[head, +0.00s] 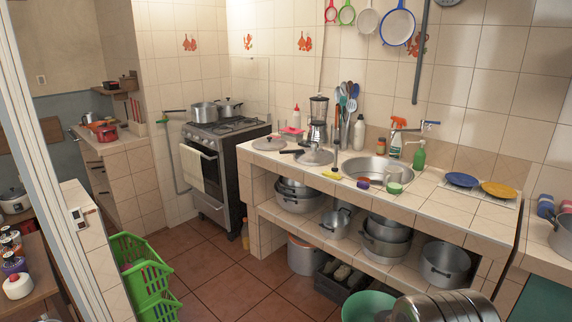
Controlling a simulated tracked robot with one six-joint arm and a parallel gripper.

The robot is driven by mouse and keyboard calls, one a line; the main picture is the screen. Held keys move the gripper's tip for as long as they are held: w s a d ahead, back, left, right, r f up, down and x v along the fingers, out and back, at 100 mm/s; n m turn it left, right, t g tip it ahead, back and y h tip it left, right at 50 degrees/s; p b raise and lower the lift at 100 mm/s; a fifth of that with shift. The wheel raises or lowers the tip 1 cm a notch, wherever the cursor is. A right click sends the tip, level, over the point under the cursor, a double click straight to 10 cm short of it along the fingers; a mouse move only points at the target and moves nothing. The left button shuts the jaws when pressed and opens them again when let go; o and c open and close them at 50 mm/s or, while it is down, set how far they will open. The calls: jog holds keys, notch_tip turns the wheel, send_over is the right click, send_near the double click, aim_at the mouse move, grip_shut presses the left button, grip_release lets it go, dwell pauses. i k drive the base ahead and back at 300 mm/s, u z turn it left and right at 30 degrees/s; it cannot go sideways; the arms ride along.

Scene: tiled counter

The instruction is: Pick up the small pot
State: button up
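Several pots are in view, and I cannot tell for sure which one is the small pot. A small lidded metal pot (229,107) stands on the stove at the back left, beside a larger pot (205,112) with a long handle. Another small metal pot (336,223) with side handles sits on the shelf under the counter. A red pot (106,132) stands on a side counter at the far left. My gripper is not in view.
The tiled counter (425,205) holds a sink (378,166), pan lids (313,156), bottles and blue and yellow plates (498,190). Larger pots (445,264) fill the shelf below. A green crate (140,272) and a green basin (368,306) stand on the floor.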

aim_at(334, 224)
jog(key=u, duration=0.25)
jog(key=i, duration=1.8)
jog(key=u, duration=0.6)
jog(key=i, duration=1.5)
jog(key=u, duration=0.2)
